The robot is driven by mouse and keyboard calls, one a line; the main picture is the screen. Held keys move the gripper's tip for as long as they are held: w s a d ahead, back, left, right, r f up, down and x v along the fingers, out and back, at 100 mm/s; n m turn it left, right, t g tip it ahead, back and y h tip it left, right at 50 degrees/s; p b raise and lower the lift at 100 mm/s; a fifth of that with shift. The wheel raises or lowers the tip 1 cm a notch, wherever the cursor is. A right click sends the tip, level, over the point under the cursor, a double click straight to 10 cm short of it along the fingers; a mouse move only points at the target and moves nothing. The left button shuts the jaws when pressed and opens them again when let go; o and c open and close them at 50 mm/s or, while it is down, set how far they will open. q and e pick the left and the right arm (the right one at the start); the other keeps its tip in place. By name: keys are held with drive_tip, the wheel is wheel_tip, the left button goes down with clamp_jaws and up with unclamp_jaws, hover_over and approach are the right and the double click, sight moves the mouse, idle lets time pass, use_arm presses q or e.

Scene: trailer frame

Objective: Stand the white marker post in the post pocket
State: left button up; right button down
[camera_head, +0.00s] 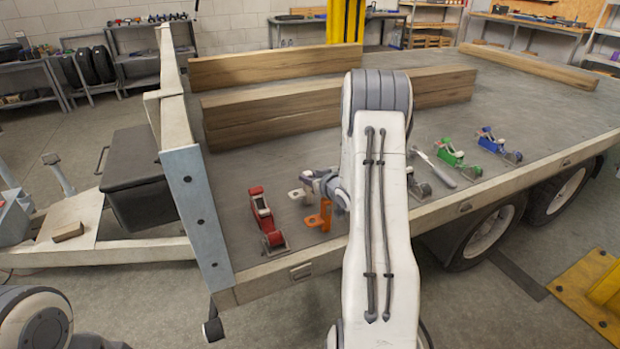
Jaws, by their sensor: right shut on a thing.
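I cannot pick out a white marker post for certain in the head view. Small rectangular fittings that look like pockets sit on the trailer's near side rail, one (301,271) at the left and one (465,207) further right. My right gripper (322,187) is low over the near edge of the deck, partly hidden by my arm. It appears shut on an orange metal piece (325,214), which shows just under the jaws; the exact grip is unclear. My left gripper is out of view.
Red (262,212), green (450,152) and blue (490,140) ratchet-like fittings lie along the deck's near edge. Timber beams (275,67) lie across the deck (390,140) behind. A pale headboard post (173,75) rises at the left. A yellow stand (590,290) is at lower right.

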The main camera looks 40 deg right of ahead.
drive_tip(key=shift+f, duration=0.2)
drive_tip(key=c, duration=0.6)
unclamp_jaws()
drive_tip(key=v, duration=1)
drive_tip(key=shift+s, duration=0.25)
drive_tip(key=shift+a+r, duration=0.1)
drive_tip(key=shift+a, duration=0.05)
